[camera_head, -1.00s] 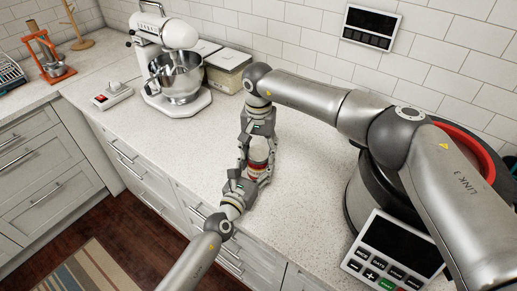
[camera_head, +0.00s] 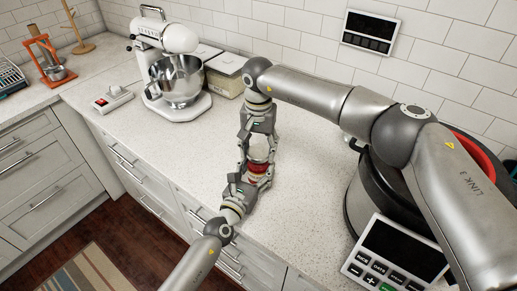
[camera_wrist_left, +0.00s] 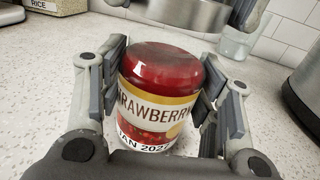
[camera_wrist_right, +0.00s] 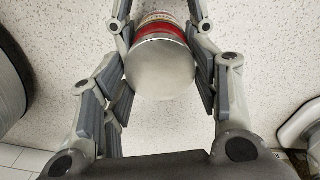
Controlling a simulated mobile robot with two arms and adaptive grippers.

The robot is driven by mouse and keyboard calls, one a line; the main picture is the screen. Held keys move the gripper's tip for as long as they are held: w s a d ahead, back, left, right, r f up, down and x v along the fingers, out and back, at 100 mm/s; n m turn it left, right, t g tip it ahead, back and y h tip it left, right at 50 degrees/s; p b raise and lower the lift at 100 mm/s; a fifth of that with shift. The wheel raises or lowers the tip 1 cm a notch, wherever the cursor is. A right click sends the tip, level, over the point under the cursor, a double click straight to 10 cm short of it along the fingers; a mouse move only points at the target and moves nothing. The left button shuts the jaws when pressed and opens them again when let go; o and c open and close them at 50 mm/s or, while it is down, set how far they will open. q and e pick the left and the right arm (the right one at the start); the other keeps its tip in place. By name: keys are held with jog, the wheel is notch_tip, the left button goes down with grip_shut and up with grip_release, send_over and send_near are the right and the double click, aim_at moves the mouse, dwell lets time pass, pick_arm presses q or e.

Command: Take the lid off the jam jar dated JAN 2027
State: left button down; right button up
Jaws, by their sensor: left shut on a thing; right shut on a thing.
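In the head view the red jar (camera_head: 258,168) is partly hidden by fingers. My left gripper (camera_head: 257,178) is shut around the jar's sides; its pads show on both sides in the left wrist view. My right gripper (camera_head: 259,138) is shut on the silver lid (camera_wrist_right: 160,68), seen from above in the right wrist view. In the left wrist view the lid (camera_wrist_left: 180,14) appears just above the jar, with the red top of the jar showing below it.
A stand mixer (camera_head: 178,75) and a storage box (camera_head: 226,72) stand at the back left. A dark round appliance (camera_head: 358,195) with a keypad panel stands at the right. The counter (camera_head: 300,180) between is clear; its front edge is close to my left gripper.

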aim_at(259, 151)
jog(key=shift+r, duration=2)
pick_arm(q)
jog(key=shift+c, duration=1.8)
grip_release()
